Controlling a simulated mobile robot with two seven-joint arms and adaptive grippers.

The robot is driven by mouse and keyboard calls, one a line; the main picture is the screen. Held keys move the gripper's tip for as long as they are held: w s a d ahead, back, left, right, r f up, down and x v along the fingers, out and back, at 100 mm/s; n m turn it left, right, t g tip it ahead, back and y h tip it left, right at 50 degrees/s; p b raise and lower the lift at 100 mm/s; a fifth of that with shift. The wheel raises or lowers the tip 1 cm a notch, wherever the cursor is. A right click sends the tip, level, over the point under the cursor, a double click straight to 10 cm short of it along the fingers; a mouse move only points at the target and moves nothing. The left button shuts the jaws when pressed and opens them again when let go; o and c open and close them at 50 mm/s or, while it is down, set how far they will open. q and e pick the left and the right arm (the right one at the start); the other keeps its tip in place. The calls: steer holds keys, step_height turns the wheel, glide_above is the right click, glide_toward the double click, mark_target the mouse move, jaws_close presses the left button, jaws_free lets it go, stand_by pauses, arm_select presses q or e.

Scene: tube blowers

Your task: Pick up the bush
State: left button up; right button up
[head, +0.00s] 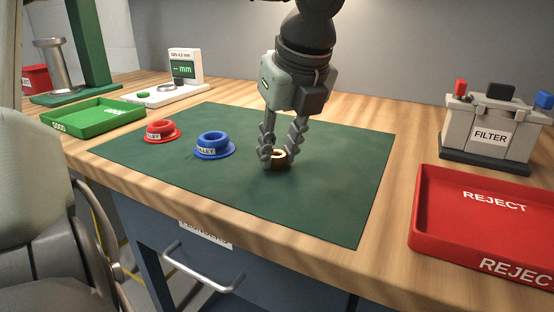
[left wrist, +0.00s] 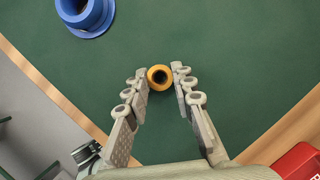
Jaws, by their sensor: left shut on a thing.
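The bush (head: 279,161) is a small brass-coloured ring with a dark bore, standing on the green mat (head: 330,200). My left gripper (head: 278,150) reaches down from above, its fingertips on either side of the bush and shut on it. The bush's lower part is partly hidden by a finger in the head view. In the left wrist view the orange-gold bush (left wrist: 160,77) sits between the two fingertips (left wrist: 159,71), with the mat around it. My right gripper does not show.
A green tray (head: 95,118) and a white gauge (head: 185,75) stand at back left. A red reject tray (head: 480,205) and a filter unit (head: 490,128) are right. The mat's right side is clear.

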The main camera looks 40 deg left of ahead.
mark_target(278, 154)
arm_select(q)
jaws_close()
steer(key=shift+r, duration=0.15)
steer(key=shift+r, duration=0.25)
step_height(278, 154, up, 4)
steer(key=shift+a+f, duration=0.1)
steer(key=s+a+r+m+t+p, duration=0.1)
steer(key=s+a+m+p, duration=0.1)
steer(key=a, duration=0.4)
steer(key=s+a+r+m+t+h+p, duration=0.1)
steer(key=s+a+r+m+p, duration=0.1)
steer(key=a+m, duration=0.2)
steer(key=shift+a+r, duration=0.2)
steer(key=shift+a, duration=0.95)
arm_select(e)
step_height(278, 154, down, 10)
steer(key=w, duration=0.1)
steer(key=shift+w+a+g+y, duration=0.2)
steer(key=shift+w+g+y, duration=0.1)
